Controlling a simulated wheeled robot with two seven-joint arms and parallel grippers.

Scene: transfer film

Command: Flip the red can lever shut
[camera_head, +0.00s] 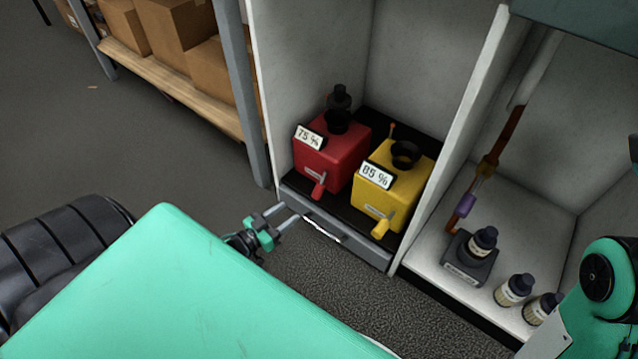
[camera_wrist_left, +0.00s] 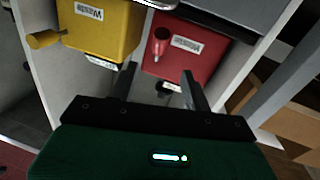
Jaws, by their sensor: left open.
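The red can (camera_head: 330,155) stands on a black base inside a white cabinet bay, with a "75 %" sign on it. Its red lever (camera_head: 319,186) juts from the front face, angled down and outward. In the left wrist view the red can (camera_wrist_left: 190,62) and lever (camera_wrist_left: 160,43) appear upside down, beyond the fingers. My left gripper (camera_head: 286,218) is open and empty, in front of the cabinet, lower left of the lever and apart from it. Its fingers also show in the left wrist view (camera_wrist_left: 158,80). My right gripper is out of frame.
A yellow can (camera_head: 405,180) with an "85 %" sign and its own lever stands right beside the red one. A drawer front (camera_head: 335,232) lies below. Small bottles (camera_head: 514,289) stand in the right bay. A shelf with boxes (camera_head: 180,35) is at the upper left.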

